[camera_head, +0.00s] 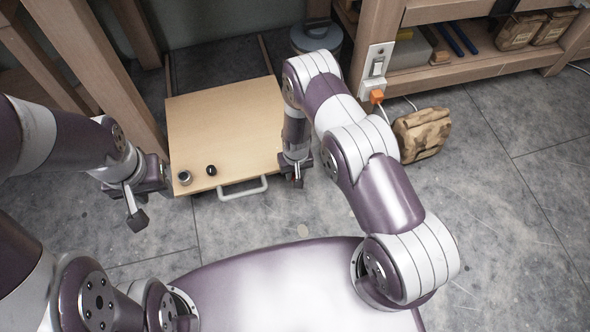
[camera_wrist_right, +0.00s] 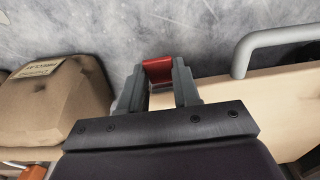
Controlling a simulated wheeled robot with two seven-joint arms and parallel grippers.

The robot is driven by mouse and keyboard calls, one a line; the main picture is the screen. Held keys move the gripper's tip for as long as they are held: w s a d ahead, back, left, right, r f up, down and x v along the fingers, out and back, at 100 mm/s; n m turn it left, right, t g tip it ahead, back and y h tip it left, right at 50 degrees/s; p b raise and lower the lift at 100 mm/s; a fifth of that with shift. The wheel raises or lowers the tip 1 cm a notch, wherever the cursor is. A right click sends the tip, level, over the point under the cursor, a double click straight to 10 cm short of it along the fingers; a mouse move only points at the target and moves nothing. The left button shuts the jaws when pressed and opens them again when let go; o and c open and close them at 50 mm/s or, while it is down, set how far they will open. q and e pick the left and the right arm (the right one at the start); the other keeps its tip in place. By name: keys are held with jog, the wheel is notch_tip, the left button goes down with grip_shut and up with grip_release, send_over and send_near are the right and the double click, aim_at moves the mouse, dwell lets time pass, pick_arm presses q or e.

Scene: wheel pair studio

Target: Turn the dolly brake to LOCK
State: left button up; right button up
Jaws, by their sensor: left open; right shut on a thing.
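The dolly (camera_head: 225,125) is a flat pale wooden board with a light handle (camera_head: 243,189) at its near edge; the handle also shows in the right wrist view (camera_wrist_right: 275,42). A red brake lever (camera_wrist_right: 158,70) sits by the board's corner. My right gripper (camera_head: 297,178) is at the near right corner, and in the right wrist view its fingers (camera_wrist_right: 158,84) are shut on the red lever. No LOCK marking is readable. My left gripper (camera_head: 138,212) is open and empty, off the board's near left corner.
Two small dark round things (camera_head: 185,177) (camera_head: 211,170) are on the board's near left corner. A brown bag (camera_head: 421,134) lies on the floor to the right, by a wooden shelf (camera_head: 470,68) with a socket plate. A grey round container (camera_head: 316,38) stands behind. Grey floor is clear at right.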

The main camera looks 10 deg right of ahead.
jog(key=shift+s+t+p, duration=0.2)
jog(key=shift+t+p, duration=0.3)
jog(key=shift+p, duration=0.1)
jog(key=t, duration=0.1)
jog(key=f+t+p, duration=0.1)
jog(key=t, duration=0.1)
jog(key=shift+s+f, duration=0.1)
jog(key=shift+s, duration=0.3)
jog(key=shift+s+f+t, duration=0.1)
jog(key=shift+f+t, duration=0.35)
jog(key=shift+t, duration=0.75)
jog(key=shift+f+t+b, duration=0.25)
jog(key=shift+t+b, duration=0.05)
jog(key=shift+t, duration=0.7)
jog(key=o, duration=1.1)
jog(key=shift+c, duration=0.2)
jog(key=shift+r, duration=0.15)
